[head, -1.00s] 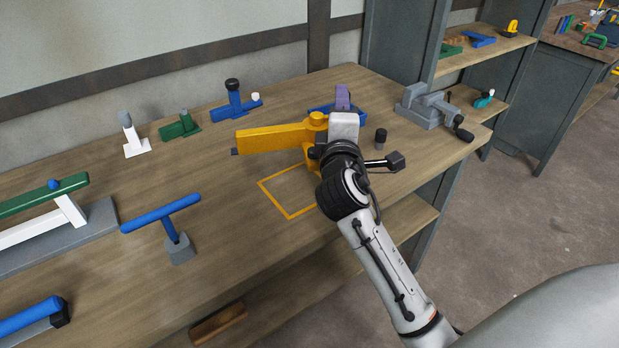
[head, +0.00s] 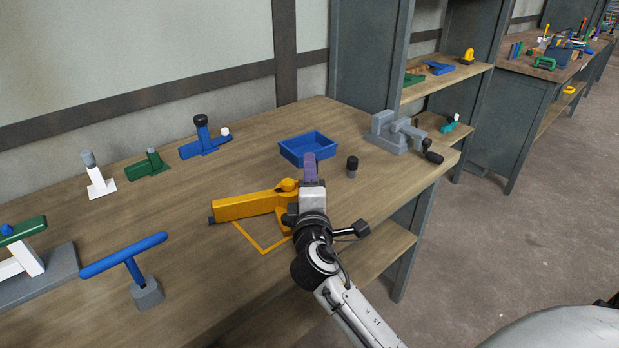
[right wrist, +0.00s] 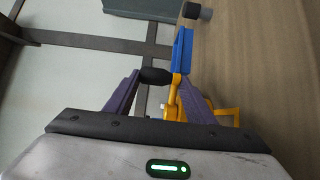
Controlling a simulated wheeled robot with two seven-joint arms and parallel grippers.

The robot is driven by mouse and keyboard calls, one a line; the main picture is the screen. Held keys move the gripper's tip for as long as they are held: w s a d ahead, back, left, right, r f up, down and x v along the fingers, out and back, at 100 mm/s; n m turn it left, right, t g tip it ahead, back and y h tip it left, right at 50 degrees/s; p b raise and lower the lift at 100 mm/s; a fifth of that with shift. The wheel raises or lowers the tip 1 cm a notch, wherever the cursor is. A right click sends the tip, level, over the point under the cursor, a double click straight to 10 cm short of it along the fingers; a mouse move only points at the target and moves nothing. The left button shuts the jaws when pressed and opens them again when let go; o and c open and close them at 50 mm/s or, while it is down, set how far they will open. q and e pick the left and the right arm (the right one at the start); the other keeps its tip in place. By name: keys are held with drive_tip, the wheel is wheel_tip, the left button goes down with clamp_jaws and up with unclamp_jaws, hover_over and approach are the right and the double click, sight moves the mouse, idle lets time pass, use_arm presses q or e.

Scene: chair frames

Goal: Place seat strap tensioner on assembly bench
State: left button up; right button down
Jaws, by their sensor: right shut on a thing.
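The seat strap tensioner appears to be the long orange tool (head: 245,207) with a dark tip at its left end. My right gripper (head: 309,172) is shut on it at its right end, and the gripper body hides part of it. In the right wrist view, the purple fingers (right wrist: 160,97) close around an orange part (right wrist: 174,100). The tool is over the wooden assembly bench (head: 200,275), just behind an orange square outline (head: 263,250) on its top. I cannot tell whether the tool touches the bench. My left gripper is not in view.
A blue tray (head: 292,160) and a dark cylinder (head: 352,170) stand behind my right gripper. A grey vise (head: 395,135) is at the right end. Blue (head: 203,145), green (head: 148,168) and white (head: 98,180) tools line the back. A blue T-shaped stand (head: 146,293) is at the front left.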

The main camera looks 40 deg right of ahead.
drive_tip(key=c, duration=1.2)
unclamp_jaws()
drive_tip(key=shift+f, duration=0.1)
drive_tip(key=o, duration=0.4)
drive_tip(key=shift+r, duration=0.2)
drive_tip(key=shift+s+a+f, duration=0.1)
drive_tip(key=shift+s+a, duration=0.15)
drive_tip(key=v, duration=0.6)
drive_tip(key=shift+s+a, duration=0.2)
drive_tip(key=shift+s, duration=0.2)
